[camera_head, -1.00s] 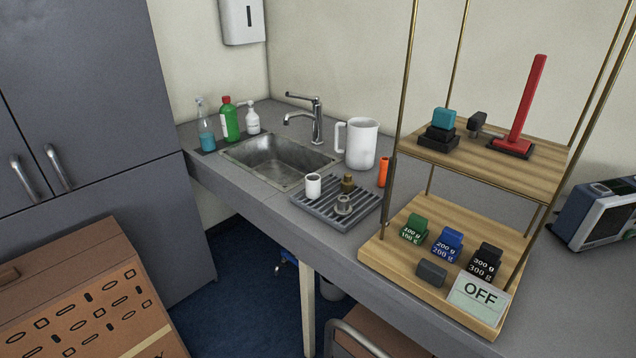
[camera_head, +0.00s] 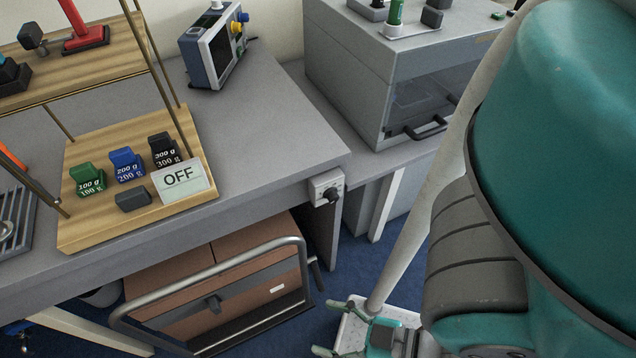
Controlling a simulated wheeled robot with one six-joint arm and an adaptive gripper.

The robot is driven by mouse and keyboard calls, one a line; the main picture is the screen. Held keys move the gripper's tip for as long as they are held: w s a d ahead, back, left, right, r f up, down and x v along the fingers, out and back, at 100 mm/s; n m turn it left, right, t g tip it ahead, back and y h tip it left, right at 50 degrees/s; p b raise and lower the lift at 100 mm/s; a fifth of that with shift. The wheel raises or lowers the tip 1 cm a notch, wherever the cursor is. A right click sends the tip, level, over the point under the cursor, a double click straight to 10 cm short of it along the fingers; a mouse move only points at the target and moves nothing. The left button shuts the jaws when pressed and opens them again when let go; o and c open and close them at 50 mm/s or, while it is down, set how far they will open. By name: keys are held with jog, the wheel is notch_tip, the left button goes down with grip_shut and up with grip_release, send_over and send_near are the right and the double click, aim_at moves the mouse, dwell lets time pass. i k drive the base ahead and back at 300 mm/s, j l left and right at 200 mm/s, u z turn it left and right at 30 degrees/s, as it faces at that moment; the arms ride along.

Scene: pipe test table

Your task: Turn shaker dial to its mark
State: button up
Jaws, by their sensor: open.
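Green (camera_head: 88,180), blue (camera_head: 127,165) and black (camera_head: 164,150) weights sit on the lower shelf. A monitor (camera_head: 212,55) stands behind. A grey cabinet (camera_head: 345,70) is at the back right. My arm covers the right side.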

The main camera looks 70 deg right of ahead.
aim_at(331, 193)
jog(key=k+j+u, duration=0.1)
jog(key=k, duration=0.3)
jog(key=k+j, duration=0.2)
jog(key=k, duration=0.25)
jog(key=l+u, duration=0.05)
